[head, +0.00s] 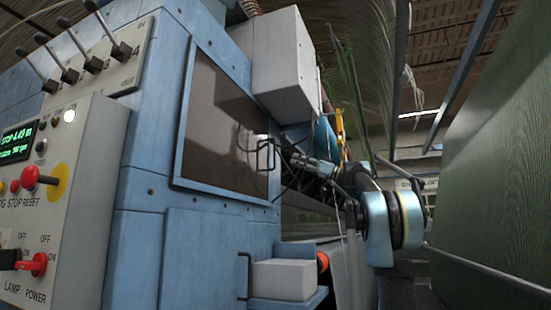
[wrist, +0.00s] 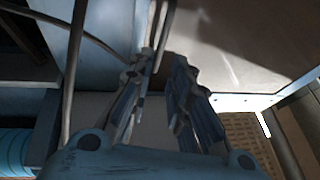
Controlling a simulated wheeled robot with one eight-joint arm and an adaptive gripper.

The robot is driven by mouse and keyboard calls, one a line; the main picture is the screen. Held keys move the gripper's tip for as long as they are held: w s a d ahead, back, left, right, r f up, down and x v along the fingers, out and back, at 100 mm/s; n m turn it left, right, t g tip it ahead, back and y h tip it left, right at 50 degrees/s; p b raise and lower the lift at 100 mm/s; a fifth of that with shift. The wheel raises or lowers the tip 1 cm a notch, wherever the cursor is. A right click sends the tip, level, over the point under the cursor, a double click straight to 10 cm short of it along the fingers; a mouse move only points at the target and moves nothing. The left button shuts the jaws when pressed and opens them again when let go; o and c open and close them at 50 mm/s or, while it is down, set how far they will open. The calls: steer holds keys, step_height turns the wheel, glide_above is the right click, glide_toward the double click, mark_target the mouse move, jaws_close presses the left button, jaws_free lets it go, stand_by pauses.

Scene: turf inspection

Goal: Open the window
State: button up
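The window (head: 212,130) is a dark, glossy pane in a blue frame on the side of the blue machine. It looks flush with its frame. A thin dark handle (head: 266,155) stands out near its right edge. My gripper (head: 282,152) is close beside the handle, on its right; whether they touch is unclear. In the wrist view my gripper (wrist: 165,72) has its two ridged fingers apart, with a gap between them. The brownish pane (wrist: 235,45) fills the upper right there. Thin bars show near the left fingertip; I cannot tell whether one is the handle.
A white box (head: 287,65) juts out above the window's right side. A control panel (head: 45,215) with levers above it is at left. A grey block (head: 283,280) sits on a low blue ledge. A large green wall (head: 495,160) stands at right.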

steer(key=x, duration=1.1)
steer(key=shift+a, duration=0.2)
jaws_close()
